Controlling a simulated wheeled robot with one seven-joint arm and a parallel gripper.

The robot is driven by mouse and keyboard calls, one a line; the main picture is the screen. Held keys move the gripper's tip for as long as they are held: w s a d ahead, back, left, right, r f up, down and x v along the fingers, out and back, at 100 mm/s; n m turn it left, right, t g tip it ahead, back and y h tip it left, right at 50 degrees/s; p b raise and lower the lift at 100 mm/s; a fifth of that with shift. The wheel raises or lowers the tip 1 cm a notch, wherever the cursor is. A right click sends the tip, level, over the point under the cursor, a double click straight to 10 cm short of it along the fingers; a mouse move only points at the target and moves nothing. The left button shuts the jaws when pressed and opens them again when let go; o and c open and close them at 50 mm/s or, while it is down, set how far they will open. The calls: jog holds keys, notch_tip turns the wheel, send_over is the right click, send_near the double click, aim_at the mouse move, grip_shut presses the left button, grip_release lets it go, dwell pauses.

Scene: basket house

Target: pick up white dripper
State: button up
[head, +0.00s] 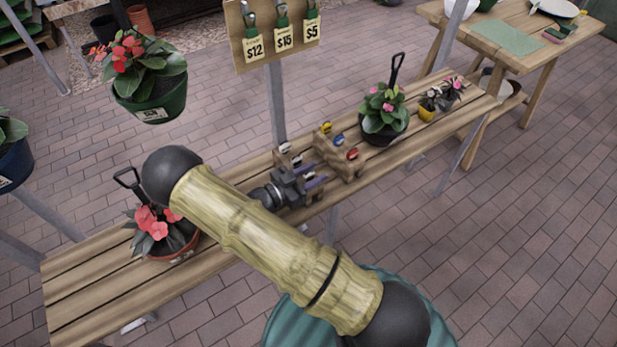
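Small bottle-like items with coloured tops stand in a wooden rack (346,168) on the slatted bench. A white-topped one (284,149), which may be the white dripper, is at the rack's near left, with another pale-topped one (297,160) beside it. Yellow (326,127), blue and red (352,154) tops show further right. My gripper (315,181) is low over the bench at the rack's near left side. Its two purple fingers look apart, with nothing clearly seen between them. The gripper body hides part of the rack's near end.
A hanging green pot (150,103) and a price board (275,32) are above. The bench's right front is clear.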

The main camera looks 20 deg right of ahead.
aim_at(315, 177)
jog(key=shift+w+d, duration=0.1)
jog(key=shift+d, duration=0.25)
grip_shut()
jog(key=shift+r, duration=0.15)
notch_tip(315, 177, up, 10)
dwell(0.7)
dwell(0.5)
